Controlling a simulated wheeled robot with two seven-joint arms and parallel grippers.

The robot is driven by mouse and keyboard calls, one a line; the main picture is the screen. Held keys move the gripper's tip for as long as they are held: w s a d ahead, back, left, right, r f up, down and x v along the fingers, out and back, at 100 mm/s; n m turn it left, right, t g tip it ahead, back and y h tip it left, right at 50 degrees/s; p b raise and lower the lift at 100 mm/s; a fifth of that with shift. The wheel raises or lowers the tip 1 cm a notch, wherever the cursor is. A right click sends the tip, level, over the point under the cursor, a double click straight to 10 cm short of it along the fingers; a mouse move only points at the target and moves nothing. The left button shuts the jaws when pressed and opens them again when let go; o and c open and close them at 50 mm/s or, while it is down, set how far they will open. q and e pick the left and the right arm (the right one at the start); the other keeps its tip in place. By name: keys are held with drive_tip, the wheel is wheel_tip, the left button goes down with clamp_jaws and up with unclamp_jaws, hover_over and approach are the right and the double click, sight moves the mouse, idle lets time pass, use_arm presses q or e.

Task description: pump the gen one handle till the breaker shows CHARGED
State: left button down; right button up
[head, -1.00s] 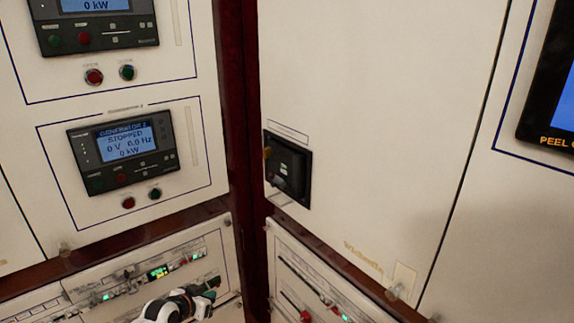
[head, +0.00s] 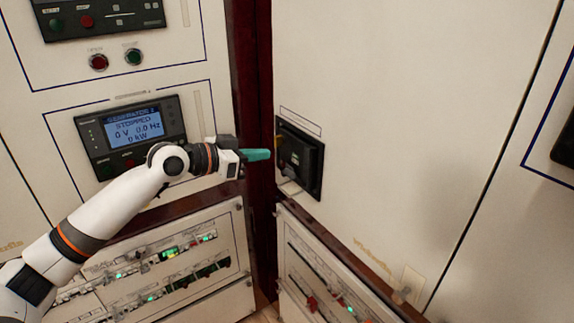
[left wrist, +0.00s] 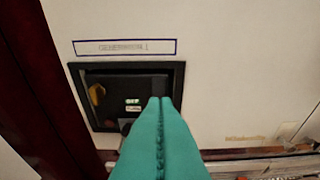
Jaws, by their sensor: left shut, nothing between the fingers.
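The black breaker (head: 300,158) is set in the white panel right of the dark red corner post. In the left wrist view the breaker (left wrist: 106,88) sits under a label that seems to read GENERATOR 1. It has a yellowish handle-like part (left wrist: 97,95) at its left and a small OFF window (left wrist: 133,101). Whether CHARGED shows cannot be read. My left gripper (head: 268,154) is shut and empty, its teal fingertips just left of the breaker in the head view. In the left wrist view the fingers (left wrist: 160,100) cover the breaker's lower right. My right gripper is not in view.
The generator 2 display (head: 135,128) reads STOPPED, behind my left arm. Red (head: 98,62) and green buttons are above it. Lower panels (head: 165,270) carry rows of small breakers with green lights. The white panel right of the breaker is mostly bare.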

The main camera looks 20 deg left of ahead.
use_arm(q)
drive_tip(key=shift+w, duration=0.1)
drive_tip(key=p, duration=0.4)
hover_over(290, 174)
drive_tip(key=w, duration=0.2)
drive_tip(key=shift+d+f, duration=0.2)
drive_tip(key=shift+f, duration=0.4)
drive_tip(key=shift+d+f, duration=0.15)
drive_tip(key=shift+f, duration=0.4)
drive_tip(key=f, duration=0.1)
drive_tip(key=s+a+f, duration=0.1)
drive_tip(key=shift+s+a+f+p, duration=0.1)
drive_tip(key=shift+s+f+p, duration=0.05)
drive_tip(key=shift+f+p, duration=0.2)
drive_tip(key=shift+s+a+f, duration=0.3)
drive_tip(key=shift+s+f, duration=0.1)
drive_tip(key=shift+f, duration=0.1)
drive_tip(key=shift+w, duration=0.1)
